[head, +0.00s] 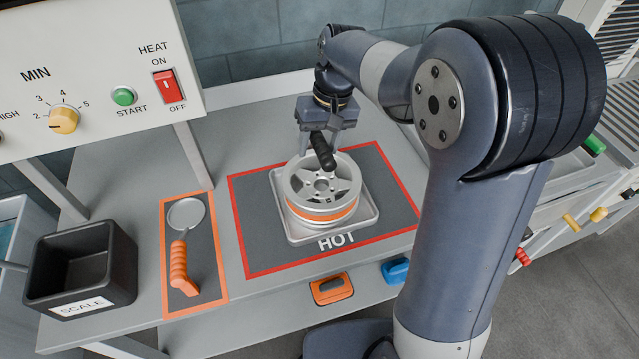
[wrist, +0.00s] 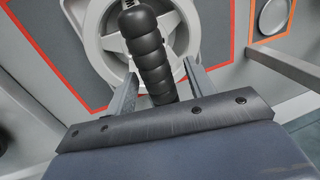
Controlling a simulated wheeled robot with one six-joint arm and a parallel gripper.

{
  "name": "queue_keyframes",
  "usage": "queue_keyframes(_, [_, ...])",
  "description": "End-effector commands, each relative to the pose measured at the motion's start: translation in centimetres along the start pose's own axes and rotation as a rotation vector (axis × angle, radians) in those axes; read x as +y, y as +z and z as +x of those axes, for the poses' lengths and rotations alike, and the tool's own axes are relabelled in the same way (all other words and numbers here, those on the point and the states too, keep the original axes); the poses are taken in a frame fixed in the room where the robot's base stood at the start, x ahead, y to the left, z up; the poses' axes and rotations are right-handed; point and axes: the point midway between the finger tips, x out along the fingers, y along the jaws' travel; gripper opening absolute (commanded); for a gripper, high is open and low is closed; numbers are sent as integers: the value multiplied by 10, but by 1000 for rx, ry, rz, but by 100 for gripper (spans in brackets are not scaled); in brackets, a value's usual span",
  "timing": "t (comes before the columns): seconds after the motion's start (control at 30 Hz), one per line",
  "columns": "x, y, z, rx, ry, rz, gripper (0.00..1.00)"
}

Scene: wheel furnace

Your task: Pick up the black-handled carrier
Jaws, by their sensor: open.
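The carrier's black ribbed handle (head: 322,150) rises over a silver spoked wheel (head: 303,190) with an orange band. The wheel sits in a light grey tray (head: 293,238) on the HOT mat. My gripper (head: 326,135) is open, above the wheel at the handle. In the wrist view the handle (wrist: 148,45) lies between my two fingers (wrist: 158,78), with a gap showing on each side. The lower end of the handle and how the carrier joins the wheel or tray are hidden.
Left of the red-bordered mat (head: 255,230) lies an orange-handled round tool (head: 180,265) in an orange outline. A black scale bin (head: 80,265) stands at the far left. The control panel (head: 90,60) overhangs the back left. Orange (head: 331,289) and blue (head: 396,270) pieces sit at the front.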

Motion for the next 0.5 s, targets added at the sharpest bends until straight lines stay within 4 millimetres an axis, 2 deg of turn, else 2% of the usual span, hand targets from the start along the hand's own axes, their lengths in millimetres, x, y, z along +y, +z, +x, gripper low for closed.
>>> queue_keyframes(0.1, [0, 0, 0, 0, 0, 0, 50])
queue_keyframes(0.5, [0, 0, 0, 0, 0, 0, 17])
